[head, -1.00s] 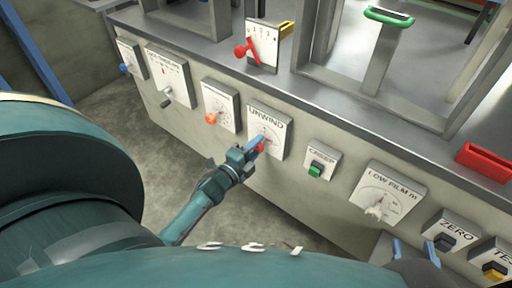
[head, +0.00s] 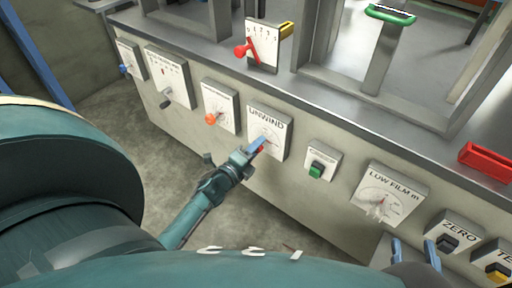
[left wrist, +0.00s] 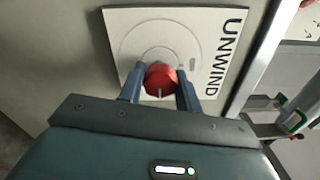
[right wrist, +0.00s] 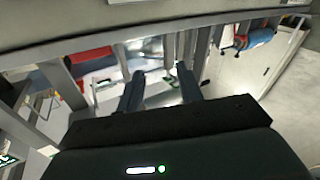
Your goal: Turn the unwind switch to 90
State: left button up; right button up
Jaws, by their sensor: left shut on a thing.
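The unwind switch is a red knob (left wrist: 161,79) on a white square plate (left wrist: 210,50) lettered UNWIND. The plate also shows on the panel front in the head view (head: 272,118). My left gripper (left wrist: 160,88) has its two blue fingers on either side of the red knob and is shut on it. In the head view my left gripper (head: 258,146) reaches up to the plate and covers most of the knob. A short light line shows on the knob's face. My right gripper (right wrist: 160,85) has its two fingers apart with nothing between them; its tips show in the head view (head: 415,250).
Left of the unwind plate is a dial with an orange knob (head: 211,119). To the right are a green button (head: 317,169), the LOW FILM dial (head: 386,195) and the ZERO button (head: 447,241). A red lever (head: 246,49) and a red tray (head: 487,161) are above.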

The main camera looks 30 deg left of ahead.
pick_arm(q)
jog(key=o, duration=1)
jog(key=shift+c, duration=0.2)
pick_arm(e)
jog(key=shift+s, duration=0.1)
pick_arm(q)
jog(key=s+a+p, duration=0.1)
jog(key=s+p, duration=0.1)
jog(key=s, duration=1.1)
pick_arm(e)
jog(key=shift+d+f+m+g+h, duration=0.2)
jog(key=shift+d+m+g+h, duration=0.3)
jog(key=shift+g+h, duration=0.25)
pick_arm(q)
jog(key=shift+s, duration=0.1)
pick_arm(e)
jog(key=shift+r, duration=0.15)
